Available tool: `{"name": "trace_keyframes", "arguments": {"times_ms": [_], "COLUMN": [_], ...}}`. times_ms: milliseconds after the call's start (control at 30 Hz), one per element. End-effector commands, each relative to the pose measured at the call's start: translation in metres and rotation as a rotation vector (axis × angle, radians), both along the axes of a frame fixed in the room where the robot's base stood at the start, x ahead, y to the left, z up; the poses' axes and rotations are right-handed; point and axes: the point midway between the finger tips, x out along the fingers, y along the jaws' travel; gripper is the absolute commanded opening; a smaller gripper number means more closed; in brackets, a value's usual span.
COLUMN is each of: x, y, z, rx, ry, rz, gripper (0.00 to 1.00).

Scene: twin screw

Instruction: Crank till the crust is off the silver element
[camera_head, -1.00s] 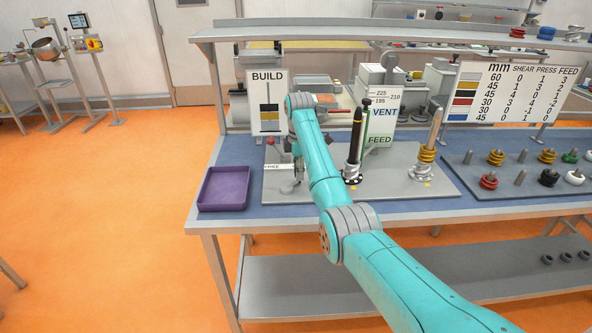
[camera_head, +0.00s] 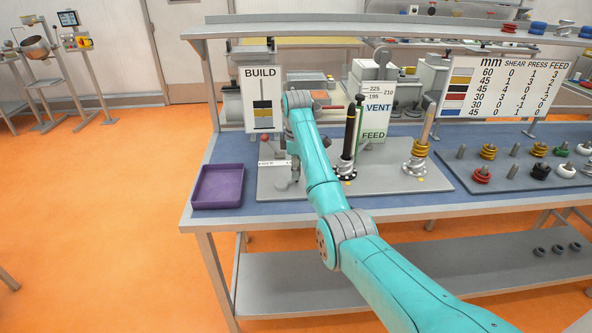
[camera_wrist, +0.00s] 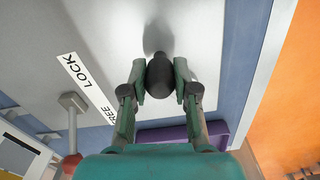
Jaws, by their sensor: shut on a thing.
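My gripper (camera_wrist: 161,82) is shut on a dark egg-shaped knob (camera_wrist: 160,70) in the wrist view. In the head view my gripper (camera_head: 284,184) is low over the left end of the grey base plate (camera_head: 385,183), and my arm hides part of it. A tall dark shaft (camera_head: 349,135) stands right of my arm, with a silver element with dark patches (camera_head: 345,172) at its foot. A pale shaft (camera_head: 428,125) further right carries gold rings (camera_head: 420,150) above a bare silver screw element (camera_head: 415,168). The crank's arm is hidden.
A red-knobbed lever (camera_wrist: 72,130) stands beside the LOCK/FREE label (camera_wrist: 86,82). A purple tray (camera_head: 218,187) lies left of the plate. A green post stands behind the dark shaft. Several rings on pegs are at right.

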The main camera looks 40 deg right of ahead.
Motion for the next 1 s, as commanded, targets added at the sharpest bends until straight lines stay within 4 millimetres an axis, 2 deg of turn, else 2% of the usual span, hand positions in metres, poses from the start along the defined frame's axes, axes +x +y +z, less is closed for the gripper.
{"name": "trace_keyframes", "arguments": {"times_ms": [67, 100, 167, 633, 1000], "x": [-0.001, -0.001, -0.001, 0.003, 0.022], "y": [-0.001, -0.001, 0.000, 0.000, 0.001], "z": [-0.001, -0.001, -0.001, 0.001, 0.001], "rx": [0.001, 0.001, 0.000, 0.001, 0.001], "ry": [0.002, 0.002, 0.001, 0.001, 0.001], "rz": [0.000, 0.000, 0.000, 0.051, 0.398], "gripper": [0.00, 0.39, 0.54, 0.54, 0.54]}}
